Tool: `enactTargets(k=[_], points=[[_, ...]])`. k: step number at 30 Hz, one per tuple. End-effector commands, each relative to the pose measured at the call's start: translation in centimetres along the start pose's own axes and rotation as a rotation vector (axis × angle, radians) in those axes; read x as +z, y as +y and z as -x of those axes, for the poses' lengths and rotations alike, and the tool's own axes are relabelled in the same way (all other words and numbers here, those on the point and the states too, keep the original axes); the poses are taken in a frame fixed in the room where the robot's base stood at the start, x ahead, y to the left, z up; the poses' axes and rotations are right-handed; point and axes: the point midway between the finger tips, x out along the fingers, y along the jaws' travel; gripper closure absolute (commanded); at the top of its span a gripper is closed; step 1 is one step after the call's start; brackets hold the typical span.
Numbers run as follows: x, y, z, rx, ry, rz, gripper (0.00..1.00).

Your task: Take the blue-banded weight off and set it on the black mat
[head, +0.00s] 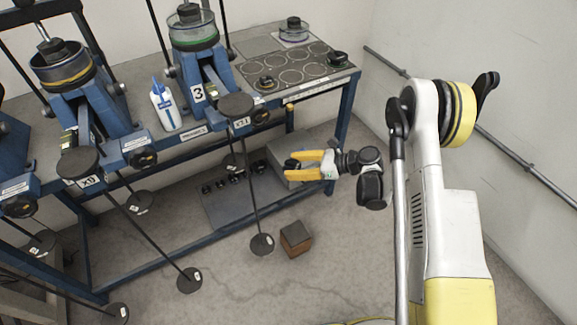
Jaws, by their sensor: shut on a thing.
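My gripper (291,164) has yellow fingers and reaches leftward past the front of the bench, over the low platform. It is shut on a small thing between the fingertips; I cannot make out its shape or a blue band. Hanging dark discs (262,245) show at the rod ends below the levers.
Blue lever frames (195,60) stand on the bench, with lever-end discs (236,107) jutting forward. A tray with round recesses (302,85) is at the right end. A white bottle (165,107) stands between frames. A brown block (296,238) sits on the floor; the floor to the right is clear.

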Motion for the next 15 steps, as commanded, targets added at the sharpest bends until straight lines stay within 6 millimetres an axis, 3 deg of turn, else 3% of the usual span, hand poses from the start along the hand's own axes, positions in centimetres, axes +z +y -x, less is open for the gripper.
enactTargets(k=[15], points=[[-1.1, -0.1, 2.6, -0.002, -0.001, 0.000, 0.87]])
